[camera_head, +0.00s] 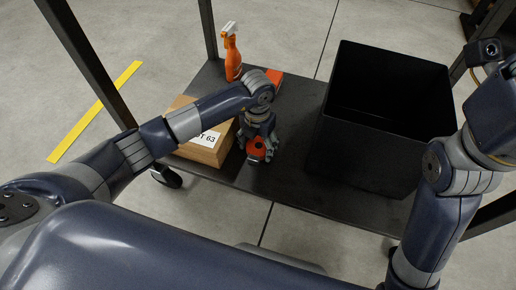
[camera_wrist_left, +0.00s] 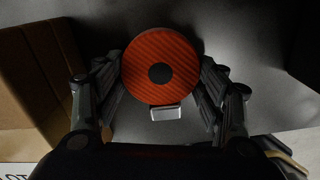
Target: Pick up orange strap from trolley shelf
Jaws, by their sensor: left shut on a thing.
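The orange strap (camera_head: 256,149) is a rolled coil on the dark trolley shelf (camera_head: 290,180), between a cardboard box and a black bin. In the left wrist view the coil (camera_wrist_left: 160,72) is a round orange disc with a dark centre and a metal buckle (camera_wrist_left: 166,113) at its lower edge. My left gripper (camera_head: 258,146) reaches down over the coil. Its fingers sit on both sides of the coil in the left wrist view (camera_wrist_left: 160,88), shut on it. I cannot tell whether the coil touches the shelf. My right arm is at the right, and its fingers are not clearly visible.
The cardboard box (camera_head: 203,151) with a white label stands just left of the left gripper. The large black bin (camera_head: 330,146) stands to the right. An orange spray bottle (camera_head: 232,58) and a flat orange object (camera_head: 274,76) are behind. Trolley posts (camera_head: 208,30) rise around the shelf.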

